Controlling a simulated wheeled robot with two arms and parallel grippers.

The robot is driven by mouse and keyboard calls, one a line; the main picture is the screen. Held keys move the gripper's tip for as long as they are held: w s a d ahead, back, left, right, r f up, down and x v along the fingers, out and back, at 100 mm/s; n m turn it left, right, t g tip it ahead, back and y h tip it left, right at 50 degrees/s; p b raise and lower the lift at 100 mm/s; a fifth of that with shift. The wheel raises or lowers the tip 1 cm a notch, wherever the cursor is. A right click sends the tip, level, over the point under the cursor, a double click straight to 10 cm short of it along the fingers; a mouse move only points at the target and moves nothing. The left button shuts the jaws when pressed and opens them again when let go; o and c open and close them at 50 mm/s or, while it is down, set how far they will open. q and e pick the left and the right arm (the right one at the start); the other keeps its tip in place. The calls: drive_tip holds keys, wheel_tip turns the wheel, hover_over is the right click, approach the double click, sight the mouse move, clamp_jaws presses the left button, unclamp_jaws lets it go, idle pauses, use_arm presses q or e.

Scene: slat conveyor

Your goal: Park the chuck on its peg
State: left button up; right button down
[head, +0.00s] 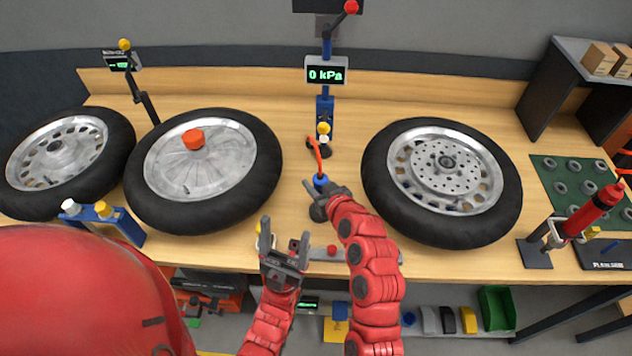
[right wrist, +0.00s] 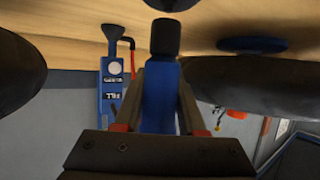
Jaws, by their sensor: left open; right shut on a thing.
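The chuck is blue with a black end; it shows in the right wrist view (right wrist: 162,85) between the fingers. In the head view its blue part (head: 320,182) sticks out at my right gripper (head: 322,196), with a red-orange hose (head: 317,155) rising from it. My right gripper is shut on the chuck, in front of the blue inflator post (head: 325,104). The post has yellow and white knobs at its foot, and its display reads 0 kPa. I cannot tell which part is the peg. My left gripper (head: 286,252) is open and empty near the bench's front edge.
Several black-tyred wheels lie on the wooden bench: two at left (head: 60,160) (head: 205,168), one at right (head: 442,180). An orange cap (head: 193,139) sits on the middle-left wheel. A red tool stands far right (head: 595,208). Bare bench (head: 420,105) shows behind the right wheel.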

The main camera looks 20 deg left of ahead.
sight(320, 174)
drive_tip(key=shift+s+b, duration=0.1)
drive_tip(key=shift+b, duration=0.2)
idle(0.9)
drive_tip(key=shift+f+b, duration=0.7)
drive_tip(key=shift+f, duration=0.1)
idle(0.4)
drive_tip(key=shift+c, duration=2.1)
unclamp_jaws()
drive_tip(key=shift+r+p, duration=1.3)
drive_tip(key=shift+r, duration=2.15)
wheel_tip(320, 174, up, 4)
drive_tip(key=shift+r+p, duration=0.1)
drive_tip(key=shift+p, duration=0.45)
